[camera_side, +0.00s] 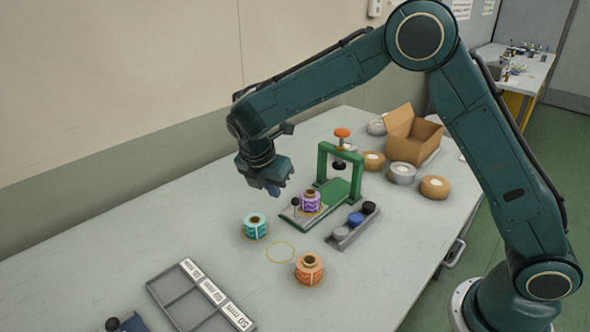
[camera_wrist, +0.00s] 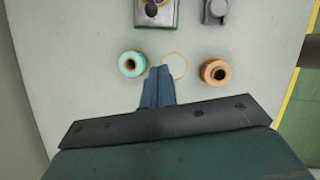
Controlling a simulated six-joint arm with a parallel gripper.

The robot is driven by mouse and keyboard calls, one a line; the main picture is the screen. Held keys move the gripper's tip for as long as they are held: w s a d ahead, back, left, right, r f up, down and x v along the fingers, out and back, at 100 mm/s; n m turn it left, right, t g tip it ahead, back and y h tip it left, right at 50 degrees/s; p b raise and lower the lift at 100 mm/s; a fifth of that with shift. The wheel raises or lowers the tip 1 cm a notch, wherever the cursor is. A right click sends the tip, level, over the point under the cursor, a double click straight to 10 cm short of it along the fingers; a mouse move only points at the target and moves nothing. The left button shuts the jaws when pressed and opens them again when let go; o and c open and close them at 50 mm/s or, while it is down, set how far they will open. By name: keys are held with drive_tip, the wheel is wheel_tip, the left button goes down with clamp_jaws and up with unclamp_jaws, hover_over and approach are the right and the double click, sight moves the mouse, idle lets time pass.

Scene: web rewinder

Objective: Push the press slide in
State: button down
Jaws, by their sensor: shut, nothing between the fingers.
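The green press (camera_side: 322,165) stands on the table with an orange knob on top and a dark ram under its arch. Its slide (camera_side: 303,220) sticks out at the front left, with a small black-knobbed handle (camera_side: 296,202) and a purple roll (camera_side: 311,202) on it. The roll is out in front of the arch, not under the ram. The slide end (camera_wrist: 166,24) also shows at the top edge of the wrist view, cut off. My gripper (camera_side: 276,187) is shut and empty, above the table and apart from the slide, behind and left of it.
A teal roll (camera_side: 256,227) and an orange roll (camera_side: 309,269) stand in front of the press, by a thin yellow ring mark (camera_side: 281,252). A grey rack with round knobs (camera_side: 341,237) is right of the slide. A compartment tray (camera_side: 181,297) lies front left; a carton (camera_side: 411,135) stands behind.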

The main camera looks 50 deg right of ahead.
drive_tip(key=shift+f, duration=0.15)
drive_tip(key=x, duration=0.9)
drive_tip(key=shift+d+f, duration=0.2)
drive_tip(key=shift+f, duration=0.15)
drive_tip(key=shift+w+d, duration=0.15)
drive_tip(key=shift+d, duration=0.35)
drive_tip(key=shift+w+d, duration=0.15)
drive_tip(key=shift+d, duration=0.35)
drive_tip(key=shift+w+d, duration=0.25)
drive_tip(key=shift+d, duration=0.65)
drive_tip(key=d, duration=1.4)
drive_tip(key=shift+d, duration=0.25)
drive_tip(key=shift+d, duration=0.1)
